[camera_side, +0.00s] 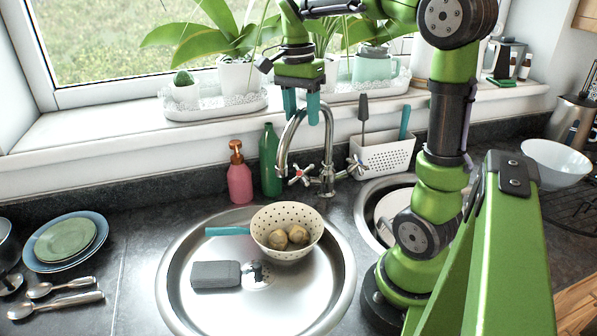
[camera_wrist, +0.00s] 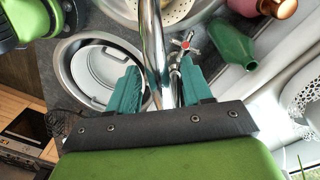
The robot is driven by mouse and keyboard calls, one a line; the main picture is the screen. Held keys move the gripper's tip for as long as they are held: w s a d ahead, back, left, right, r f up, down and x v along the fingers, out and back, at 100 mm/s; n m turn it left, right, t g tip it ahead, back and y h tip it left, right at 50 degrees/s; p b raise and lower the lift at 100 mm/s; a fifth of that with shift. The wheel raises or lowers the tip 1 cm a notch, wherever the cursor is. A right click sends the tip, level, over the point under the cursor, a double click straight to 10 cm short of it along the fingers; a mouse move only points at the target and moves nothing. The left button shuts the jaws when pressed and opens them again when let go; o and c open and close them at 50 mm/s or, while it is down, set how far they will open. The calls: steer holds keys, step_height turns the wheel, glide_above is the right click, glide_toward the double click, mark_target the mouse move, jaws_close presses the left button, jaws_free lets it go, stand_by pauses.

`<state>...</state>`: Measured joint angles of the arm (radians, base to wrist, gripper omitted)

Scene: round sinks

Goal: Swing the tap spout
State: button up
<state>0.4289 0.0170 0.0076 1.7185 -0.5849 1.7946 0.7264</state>
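In the wrist view the spout (camera_wrist: 152,50) runs between the open fingers of my gripper (camera_wrist: 158,88), with a gap visible on the left side. Whether the right finger touches the metal I cannot tell. The cross handles, red-marked (camera_side: 300,175) and blue-marked (camera_side: 357,165), sit either side of the tap body.
The large sink (camera_side: 180,262) holds a cream colander (camera_side: 262,240) with brown round items and a grey sponge (camera_side: 215,275). A smaller sink (camera_side: 366,205) lies right. Pink (camera_side: 239,180) and green (camera_side: 270,165) bottles stand left of the tap, a white caddy (camera_side: 385,155) right.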

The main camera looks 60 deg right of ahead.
step_height(320, 180, up, 12)
steer(key=w, duration=0.1)
stand_by(0.5)
steer(key=s+a+f+n+t+y, duration=0.1)
steer(key=s+a+f+n+t, duration=0.2)
steer(key=a+f+n, duration=0.4)
steer(key=s+a+f+n+t, duration=0.4)
steer(key=a+f+n, duration=0.4)
steer(key=a, duration=0.2)
steer(key=shift+n+t+y, duration=0.3)
steer(key=shift+t+y, duration=0.1)
steer(key=shift+t, duration=0.2)
